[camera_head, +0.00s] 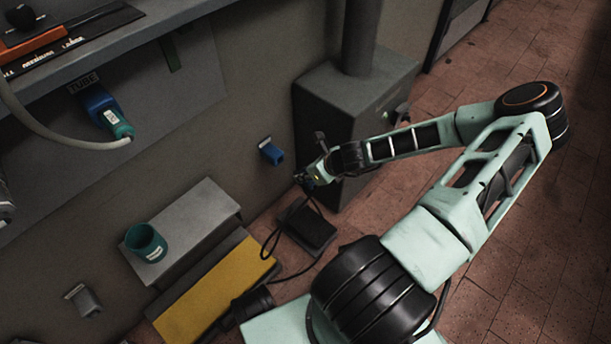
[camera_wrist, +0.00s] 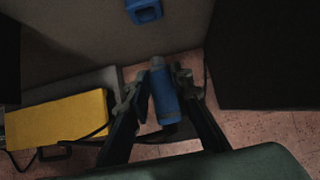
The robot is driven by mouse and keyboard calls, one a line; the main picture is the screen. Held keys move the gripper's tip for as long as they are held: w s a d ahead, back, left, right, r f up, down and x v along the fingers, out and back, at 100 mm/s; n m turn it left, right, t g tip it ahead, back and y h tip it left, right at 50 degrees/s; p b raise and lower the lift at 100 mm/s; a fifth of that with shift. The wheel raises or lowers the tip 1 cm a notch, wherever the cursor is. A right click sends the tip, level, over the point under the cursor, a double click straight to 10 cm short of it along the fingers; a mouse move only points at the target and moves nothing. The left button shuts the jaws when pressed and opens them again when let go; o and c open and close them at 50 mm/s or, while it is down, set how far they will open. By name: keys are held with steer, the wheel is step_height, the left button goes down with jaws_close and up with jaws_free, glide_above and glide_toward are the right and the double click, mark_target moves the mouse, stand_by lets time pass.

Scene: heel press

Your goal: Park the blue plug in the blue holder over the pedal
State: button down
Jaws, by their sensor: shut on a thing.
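The blue plug (camera_wrist: 164,95) is held between the two fingers of my gripper (camera_wrist: 166,88) in the wrist view. Its grey end points toward the wall and its dark end toward my palm. The blue holder (camera_head: 270,151) is fixed to the wall, and it also shows at the top of the wrist view (camera_wrist: 143,10), apart from the plug. In the head view my gripper (camera_head: 308,180) is right of and lower than the holder; the plug is hard to make out there. The dark pedal (camera_head: 310,228) lies on the floor below, with a black cable near it.
A dark machine cabinet (camera_head: 345,110) stands close to the right of the holder. A yellow block (camera_head: 215,295) and a grey step (camera_head: 195,225) with a teal cup (camera_head: 146,243) are at the lower left. A grey holder (camera_head: 83,300) is on the wall further left.

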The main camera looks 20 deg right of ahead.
steer(key=w+a, duration=0.2)
steer(key=w, duration=0.4)
steer(key=shift+a, duration=0.25)
stand_by(0.4)
steer(key=shift+r+p, duration=0.1)
steer(key=shift+p, duration=0.3)
stand_by(1.3)
steer(key=shift+w+a, duration=0.3)
steer(key=shift+w, duration=0.35)
steer(key=c, duration=1.6)
jaws_free()
steer(key=v, duration=1.2)
